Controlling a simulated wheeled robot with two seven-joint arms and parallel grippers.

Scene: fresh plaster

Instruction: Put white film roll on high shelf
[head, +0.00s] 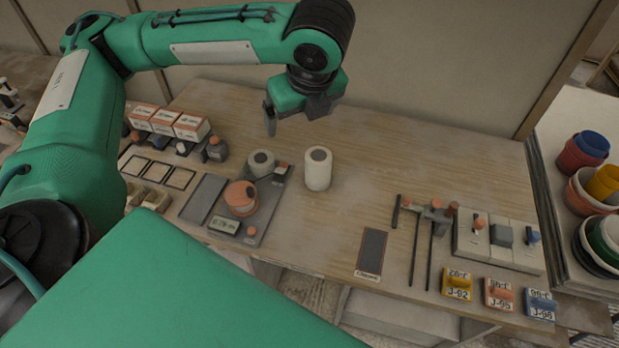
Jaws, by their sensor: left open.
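A white film roll (318,170) stands upright on the wooden table (340,230), with a dark hole in its top. My left gripper (292,118) hangs above and a little behind the roll, open and apart from it, its jaws spread and holding nothing that I can see. My right gripper does not show in the head view. No high shelf can be made out in this view.
A dark tray (262,222) with an orange-topped roll (241,197) and a grey roll (261,163) lies left of the white roll. White-orange boxes (170,122) stand at the left. Tools and coloured blocks (457,283) lie at the right. Colourful buckets (583,150) stand beyond.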

